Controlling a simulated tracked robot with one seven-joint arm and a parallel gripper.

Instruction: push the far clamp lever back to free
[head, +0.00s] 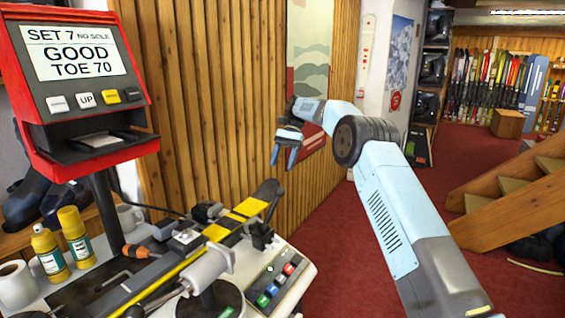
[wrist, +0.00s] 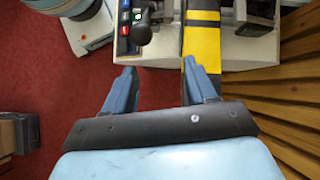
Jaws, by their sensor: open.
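A black lever with a rounded knob (head: 262,236), seemingly the far clamp lever, stands at the far end of the bench, beside the yellow-and-black striped bar (head: 250,207). In the wrist view its dark knob (wrist: 142,33) shows at the top, left of the striped bar (wrist: 201,40). Whether the lever is locked or free I cannot tell. My gripper (head: 283,157) is open and empty, above and beyond the bar's far end. In the wrist view the fingers (wrist: 160,75) are apart with red carpet between them; the right finger overlaps the end of the bar. Neither finger appears to touch the lever.
Coloured buttons (head: 278,283) sit on the bench close to the lever. The red display unit (head: 80,75) reads "GOOD TOE 70". Yellow bottles (head: 73,235) are at left. A slatted wood wall (head: 220,100) runs behind the bench.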

